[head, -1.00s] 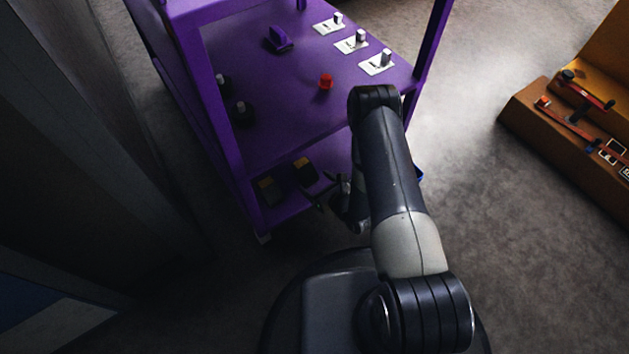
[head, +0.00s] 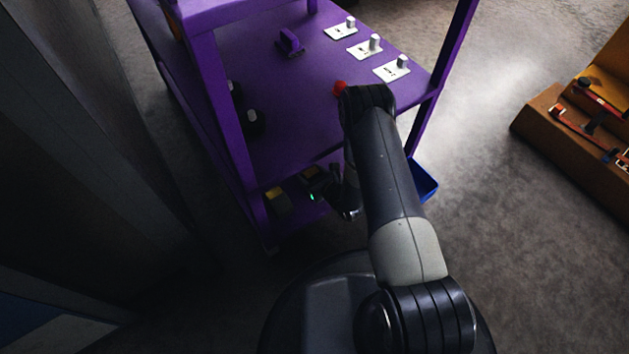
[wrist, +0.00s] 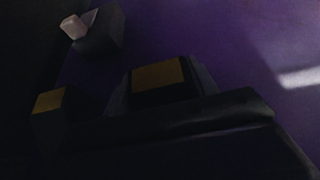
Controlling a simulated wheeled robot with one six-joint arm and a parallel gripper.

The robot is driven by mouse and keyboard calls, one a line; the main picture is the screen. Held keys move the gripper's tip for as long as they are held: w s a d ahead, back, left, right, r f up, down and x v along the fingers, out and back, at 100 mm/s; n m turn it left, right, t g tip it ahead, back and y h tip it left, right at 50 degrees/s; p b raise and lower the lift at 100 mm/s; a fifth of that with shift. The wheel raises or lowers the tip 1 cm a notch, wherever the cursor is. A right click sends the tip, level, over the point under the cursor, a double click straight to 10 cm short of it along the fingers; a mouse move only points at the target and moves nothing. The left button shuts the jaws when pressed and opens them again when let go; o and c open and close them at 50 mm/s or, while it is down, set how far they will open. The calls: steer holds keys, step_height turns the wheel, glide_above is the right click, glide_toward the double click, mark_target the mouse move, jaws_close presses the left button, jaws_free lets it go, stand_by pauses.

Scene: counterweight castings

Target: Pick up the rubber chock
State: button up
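Two dark blocks with yellow faces, which look like rubber chocks, sit on the purple cart's lower shelf. The left block (head: 276,200) is clear of my gripper. The right block (head: 312,174) is right beside my gripper (head: 327,190) and partly hidden in shadow. In the wrist view the right block (wrist: 158,78) is near the middle, just beyond a dark edge that covers the bottom. The left block (wrist: 50,103) shows at the left. The fingers are too dark to tell open from shut, and I cannot tell contact.
The purple cart (head: 285,140) has posts around the shelf opening. Its upper shelf holds a red knob (head: 340,88), a purple piece (head: 290,42), dark round pieces and white plates with pegs. A blue bin (head: 425,182) hangs at its right. A brown tool case (head: 560,130) lies right.

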steer(key=c, duration=0.7)
